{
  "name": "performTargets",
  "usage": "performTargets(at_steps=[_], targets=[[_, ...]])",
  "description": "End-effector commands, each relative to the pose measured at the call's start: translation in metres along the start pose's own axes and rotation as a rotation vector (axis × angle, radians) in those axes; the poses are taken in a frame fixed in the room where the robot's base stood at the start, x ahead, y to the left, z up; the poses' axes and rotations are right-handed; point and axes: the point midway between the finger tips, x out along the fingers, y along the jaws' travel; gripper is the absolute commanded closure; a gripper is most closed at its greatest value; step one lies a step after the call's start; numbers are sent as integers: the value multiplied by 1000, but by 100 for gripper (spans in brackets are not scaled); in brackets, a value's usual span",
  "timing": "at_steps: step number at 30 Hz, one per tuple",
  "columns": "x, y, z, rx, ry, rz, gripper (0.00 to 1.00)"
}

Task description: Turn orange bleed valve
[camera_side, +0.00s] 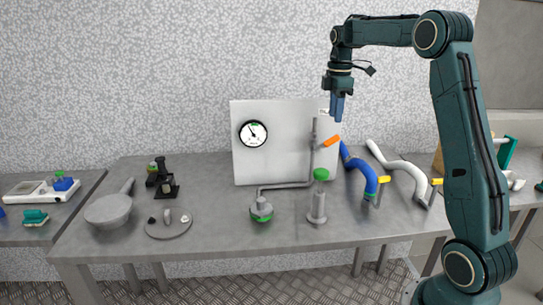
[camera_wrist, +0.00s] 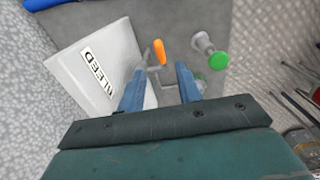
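The orange bleed valve handle (camera_side: 331,141) sits near the top of a grey vertical pipe (camera_side: 314,160), in front of the right part of a white panel (camera_side: 280,165). In the wrist view the orange handle (camera_wrist: 159,52) shows just beyond my fingertips, between their lines. My gripper (camera_side: 337,118) points down above the handle, apart from it in the side view. In the wrist view my gripper (camera_wrist: 159,72) has its two blue fingers spread with a gap between them, and it holds nothing. A "BLEED" label (camera_wrist: 97,72) is on the panel.
A blue curved pipe (camera_side: 361,170) and a white one (camera_side: 399,165) stand to the right. A gauge (camera_side: 253,134) is on the panel. A grey pan (camera_side: 109,208) lies at the table's left.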

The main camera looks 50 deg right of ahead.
Motion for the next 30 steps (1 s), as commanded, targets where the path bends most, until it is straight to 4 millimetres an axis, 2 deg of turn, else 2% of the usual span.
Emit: performTargets(at_steps=[3,12,20,30], targets=[[-15,0,0,0,0,3,65],[-42,0,0,0,0,1,65],[-50,-19,-12,39,6,25,65],[-63,-53,-30,113,24,70,65]])
